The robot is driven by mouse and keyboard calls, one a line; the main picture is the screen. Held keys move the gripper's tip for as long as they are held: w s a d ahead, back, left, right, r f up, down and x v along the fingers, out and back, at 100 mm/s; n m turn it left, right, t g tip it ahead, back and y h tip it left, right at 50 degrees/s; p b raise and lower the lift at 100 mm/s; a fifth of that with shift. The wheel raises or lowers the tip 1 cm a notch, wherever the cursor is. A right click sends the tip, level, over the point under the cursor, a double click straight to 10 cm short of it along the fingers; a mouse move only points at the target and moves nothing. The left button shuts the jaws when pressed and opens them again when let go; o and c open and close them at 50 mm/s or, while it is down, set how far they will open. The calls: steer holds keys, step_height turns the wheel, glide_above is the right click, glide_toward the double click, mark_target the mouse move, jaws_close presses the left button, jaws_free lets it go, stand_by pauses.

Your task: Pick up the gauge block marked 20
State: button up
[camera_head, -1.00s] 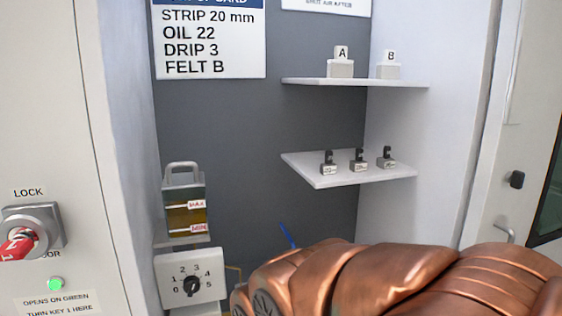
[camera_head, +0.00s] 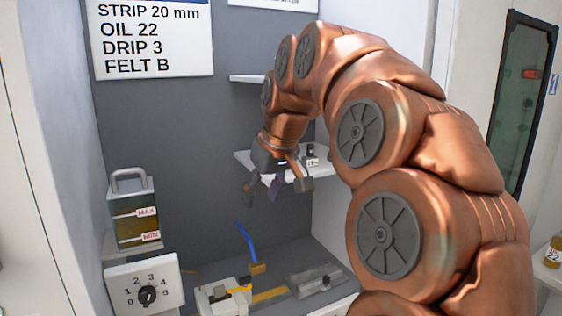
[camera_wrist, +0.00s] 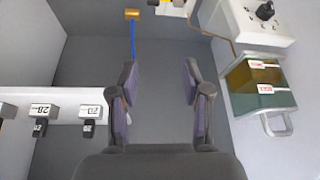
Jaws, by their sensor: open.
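In the wrist view, gauge blocks with dark handles stand in a row on a white shelf (camera_wrist: 66,113). The block nearest my gripper has a small label that seems to read 20 (camera_wrist: 91,111); the middle block's label looks like 28 (camera_wrist: 42,110). A third block (camera_wrist: 6,110) is cut off at the left edge. My gripper (camera_wrist: 160,75) is open and empty, its left finger just beside the nearest block. In the head view my gripper (camera_head: 276,188) is in front of the shelf (camera_head: 246,160); only one block (camera_head: 312,161) shows clearly, the others being hidden.
An oil container (camera_head: 133,210) stands left, above a dial panel (camera_head: 143,285). A blue rod (camera_head: 246,242) and a bench device (camera_head: 222,298) lie below. An upper shelf (camera_head: 246,78) is partly hidden by my arm. A setup board (camera_head: 152,40) hangs on the back wall.

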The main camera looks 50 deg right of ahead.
steer(key=s+d+r+m+t+h, duration=0.1)
steer(key=s+d+r+m+h, duration=0.15)
steer(key=d+r, duration=0.7)
steer(key=shift+n+y, duration=0.35)
steer(key=shift+y, duration=0.1)
steer(key=shift+w+d+f+p, duration=0.35)
steer(key=shift+w+d+p, duration=0.45)
steer(key=shift+w, duration=1)
steer(key=shift+w+d+f+p, duration=0.35)
steer(key=shift+w+d+p, duration=0.45)
steer(key=shift+w, duration=0.95)
steer(key=shift+w+d+f+p, duration=0.45)
steer(key=shift+w+d, duration=0.6)
steer(key=shift+w, duration=0.75)
steer(key=shift+p+x, duration=0.8)
steer(key=shift+x, duration=1.6)
jaws_close()
